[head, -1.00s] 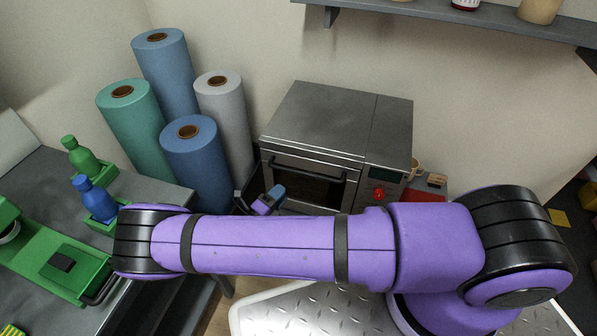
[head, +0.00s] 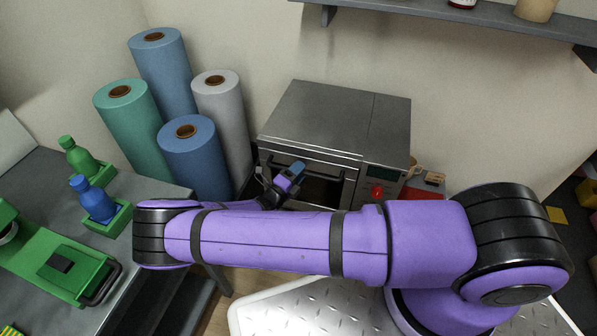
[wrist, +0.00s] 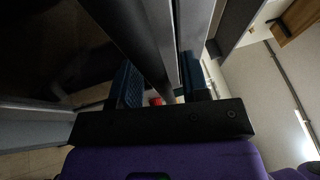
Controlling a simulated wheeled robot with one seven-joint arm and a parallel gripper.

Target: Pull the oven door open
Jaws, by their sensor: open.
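The grey metal oven (head: 335,118) stands against the back wall, its door (head: 322,190) on the front. The door looks shut, though my arm hides its lower part. My gripper (head: 297,167) is at the left part of the door front, by the dark handle bar. In the wrist view the two blue-padded fingers of my gripper (wrist: 160,78) are apart. A dark bar, which looks like the handle (wrist: 140,40), runs between them. I cannot tell whether either finger touches it.
Several upright rolls (head: 190,150) stand left of the oven. A workbench with a blue bottle (head: 92,200) and a green bottle (head: 80,158) is at the left. A red knob (head: 377,191) is on the oven's right panel. A shelf (head: 420,18) hangs above.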

